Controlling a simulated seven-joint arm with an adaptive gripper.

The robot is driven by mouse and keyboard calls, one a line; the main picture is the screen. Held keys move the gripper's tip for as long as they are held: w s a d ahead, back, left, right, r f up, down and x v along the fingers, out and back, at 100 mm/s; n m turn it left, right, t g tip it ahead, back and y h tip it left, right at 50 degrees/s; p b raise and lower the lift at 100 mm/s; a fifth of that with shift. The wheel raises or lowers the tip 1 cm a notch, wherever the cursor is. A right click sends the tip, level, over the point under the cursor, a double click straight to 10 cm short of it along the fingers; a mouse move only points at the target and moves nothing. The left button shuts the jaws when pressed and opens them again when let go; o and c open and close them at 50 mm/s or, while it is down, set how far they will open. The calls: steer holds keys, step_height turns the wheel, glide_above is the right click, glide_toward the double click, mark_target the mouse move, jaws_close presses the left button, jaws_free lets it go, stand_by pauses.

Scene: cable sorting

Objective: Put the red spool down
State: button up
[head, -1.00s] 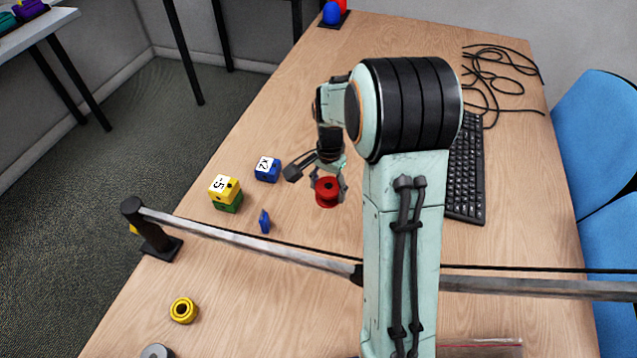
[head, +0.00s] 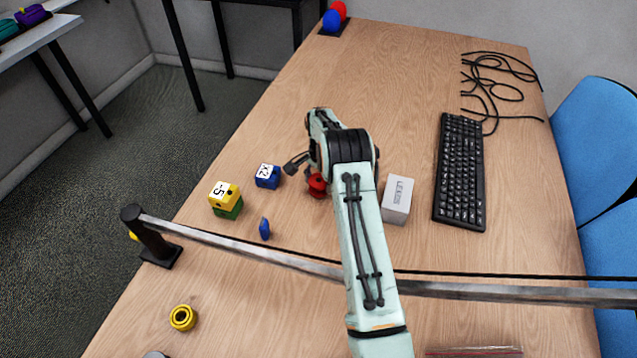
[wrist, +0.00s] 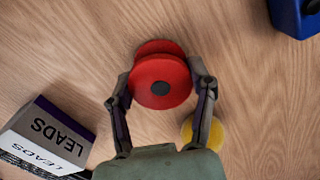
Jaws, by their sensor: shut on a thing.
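The red spool (wrist: 160,82) is between the two fingers of my gripper (wrist: 160,85) in the wrist view, with a finger pressed to each side. Its upper disc and dark centre face the camera, and a second red disc shows behind it. In the head view the red spool (head: 317,186) is partly hidden by my arm. It is low over the wood table (head: 400,80); I cannot tell whether it touches the surface.
A white LEADS box (head: 397,200) stands right of my arm. Blue (head: 267,176) and yellow-green (head: 225,200) blocks and a small blue piece (head: 264,228) lie left. A yellow round thing (wrist: 203,133) is near one finger. A rail (head: 240,248) crosses in front.

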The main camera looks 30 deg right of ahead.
steer(key=shift+f, duration=0.35)
steer(key=shift+f, duration=0.1)
steer(key=o, duration=1.1)
steer(key=shift+o, duration=0.2)
